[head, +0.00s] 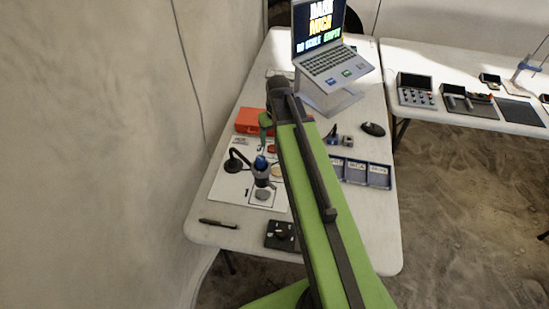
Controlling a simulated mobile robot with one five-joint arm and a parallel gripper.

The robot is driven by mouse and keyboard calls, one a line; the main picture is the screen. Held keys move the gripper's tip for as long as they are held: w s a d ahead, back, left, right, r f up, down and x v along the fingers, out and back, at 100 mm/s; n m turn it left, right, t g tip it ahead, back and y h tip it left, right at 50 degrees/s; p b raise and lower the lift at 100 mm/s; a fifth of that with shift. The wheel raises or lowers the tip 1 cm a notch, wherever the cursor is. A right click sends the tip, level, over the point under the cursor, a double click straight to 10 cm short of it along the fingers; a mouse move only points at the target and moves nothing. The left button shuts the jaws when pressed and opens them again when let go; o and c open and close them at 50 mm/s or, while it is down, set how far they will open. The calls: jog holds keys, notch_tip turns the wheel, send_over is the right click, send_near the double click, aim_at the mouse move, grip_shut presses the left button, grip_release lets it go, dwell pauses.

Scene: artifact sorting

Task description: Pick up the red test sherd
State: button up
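A small red piece (271,149), which looks like the red test sherd, lies on the white printed sheet (228,184) on the left of the near table. It is just left of my green arm and below the orange-red case. My arm reaches up the middle of the view. Its far end, with a small green part that seems to belong to my gripper (265,122), is above the area by the case. The fingertips cannot be made out. Nothing visible is held. A tan piece (277,171) and a grey piece (263,194) also lie on the sheet.
A black-armed device (233,163) with a blue part stands on the sheet. The orange-red case (248,121) lies behind it. A laptop (335,62) on a stand is at the back. A blue compartment tray (378,175) and a mouse (373,129) are right of my arm.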

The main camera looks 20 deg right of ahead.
aim_at(273, 149)
jog(key=f+b, duration=0.5)
jog(key=shift+w+f, duration=0.2)
jog(key=shift+w, duration=0.05)
jog(key=shift+r, duration=0.15)
jog(key=shift+c, duration=0.2)
jog(key=c, duration=1.4)
jog(key=shift+r, duration=0.1)
notch_tip(273, 149, up, 4)
jog(key=p, duration=0.4)
jog(key=shift+r+p, duration=0.1)
jog(key=shift+p, duration=0.2)
jog(key=s+d+r+p, duration=0.6)
jog(key=s+d, duration=0.1)
jog(key=s, duration=0.1)
jog(key=shift+s+d+r+p, duration=0.3)
jog(key=shift+s+d, duration=0.05)
jog(key=shift+s, duration=0.05)
